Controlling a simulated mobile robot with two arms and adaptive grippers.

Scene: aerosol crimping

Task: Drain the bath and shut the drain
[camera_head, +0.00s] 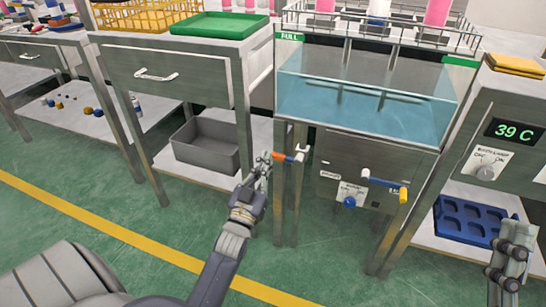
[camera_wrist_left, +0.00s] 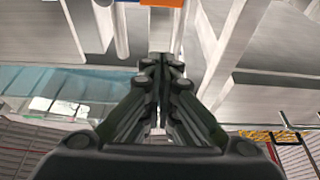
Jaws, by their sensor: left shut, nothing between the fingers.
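The bath (camera_head: 365,105) is a clear tank with blue water, in a steel stand with a green FULL label at its top left. A lever with an orange grip (camera_head: 287,157) and a white end sticks out at the stand's left front. A blue lever with a yellow end (camera_head: 386,185) and a blue knob (camera_head: 349,202) are on the front panel; their small labels are unreadable. My left gripper (camera_head: 264,160) is shut and empty, just left of the orange grip. In the left wrist view its fingers (camera_wrist_left: 162,65) meet below the orange grip (camera_wrist_left: 161,3). My right gripper (camera_head: 507,265) is at the lower right, its fingers unclear.
A rack with pink and white cans (camera_head: 380,35) stands over the bath. A grey bin (camera_head: 206,145) is on the left table's lower shelf, and a green tray (camera_head: 220,24) on its top. At right are a 39 C display (camera_head: 515,131) and a blue tray (camera_head: 470,222). Floor in front is clear.

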